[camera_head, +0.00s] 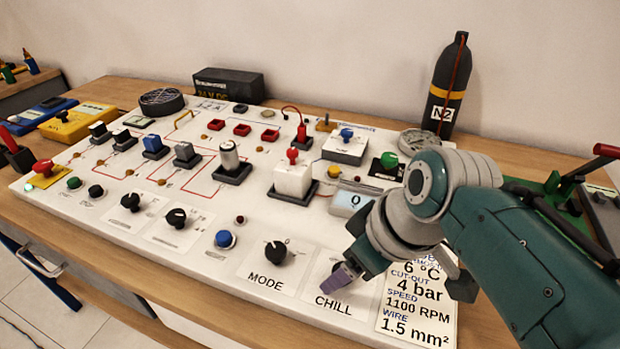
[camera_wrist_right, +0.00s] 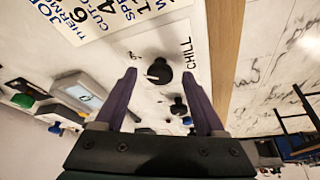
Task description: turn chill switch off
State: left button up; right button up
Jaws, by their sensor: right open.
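The chill switch is a round black knob (camera_wrist_right: 159,71) on the white panel, beside the word CHILL. In the right wrist view it shows between the two purple fingertips, with a pale mark on its left side. In the head view the knob (camera_head: 338,268) is mostly hidden behind a purple finger, above the CHILL label (camera_head: 334,304). My right gripper (camera_wrist_right: 160,84) is open and empty, pointing at the knob with a fingertip on each side of it in the picture. I cannot tell whether the fingers touch it. My left gripper is not in view.
The black MODE knob (camera_head: 276,252) stands left of the chill switch, with a blue button (camera_head: 224,239) beyond. A display reading 0 (camera_head: 351,202) is behind it. A printed job card (camera_head: 415,305) lies to the right. A black N2 bottle (camera_head: 446,88) stands at the back.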

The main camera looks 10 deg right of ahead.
grip_shut()
dwell(0.5)
